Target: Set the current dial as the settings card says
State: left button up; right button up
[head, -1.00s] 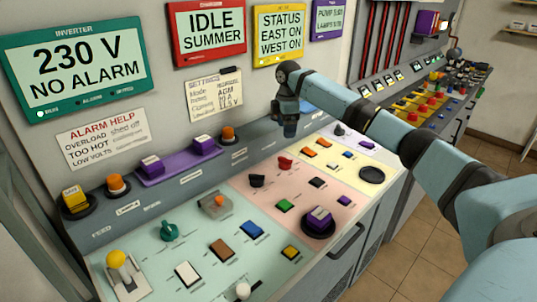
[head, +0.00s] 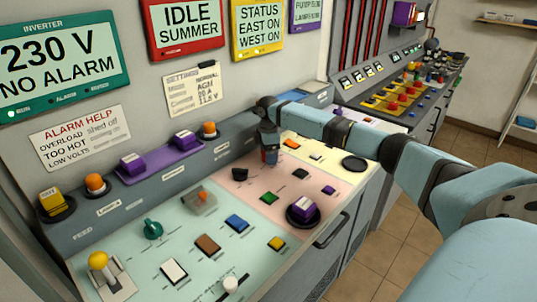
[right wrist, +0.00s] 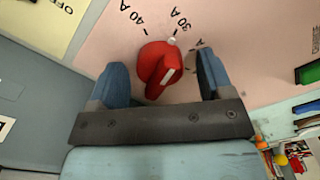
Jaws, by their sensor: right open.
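The red current dial (right wrist: 158,68) shows in the right wrist view on a pink panel. Its edge with a small white ball is at the 30 A mark; 40 A is to the left, and another A label is partly hidden. My right gripper (right wrist: 161,72) is open, one blue finger on each side of the dial, apart from it. In the head view my right gripper (head: 269,156) hangs over the pink panel and hides the dial. The settings card (head: 193,89) on the wall reads NORMAL, AGM, a current that looks like 20 A, and 11.5 V. My left gripper is out of view.
A black knob (head: 240,174) stands left of my right gripper on the pink panel.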

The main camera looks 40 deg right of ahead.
jog(key=shift+f, duration=0.15)
jog(key=c, duration=0.9)
jog(key=shift+r+m+p, duration=0.25)
jog(key=shift+m+p, duration=0.05)
jog(key=shift+p, duration=0.7)
jog(key=shift+c, duration=0.2)
jog(key=m+p, duration=0.3)
jog(key=p, duration=0.3)
jog(key=shift+r+m+p, duration=0.1)
jog(key=shift+m+p, duration=0.25)
jog(key=shift+m, duration=0.05)
jog(key=shift+m+p, duration=0.4)
jog(key=shift+p, duration=0.15)
jog(key=shift+m+p, duration=1)
jog(key=shift+p, duration=0.25)
pick_arm(q)
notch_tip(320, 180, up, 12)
jog(key=p, duration=0.1)
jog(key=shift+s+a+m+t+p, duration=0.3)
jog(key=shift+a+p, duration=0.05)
pick_arm(e)
jog(key=shift+f+m, duration=0.3)
jog(key=shift+m, duration=0.6)
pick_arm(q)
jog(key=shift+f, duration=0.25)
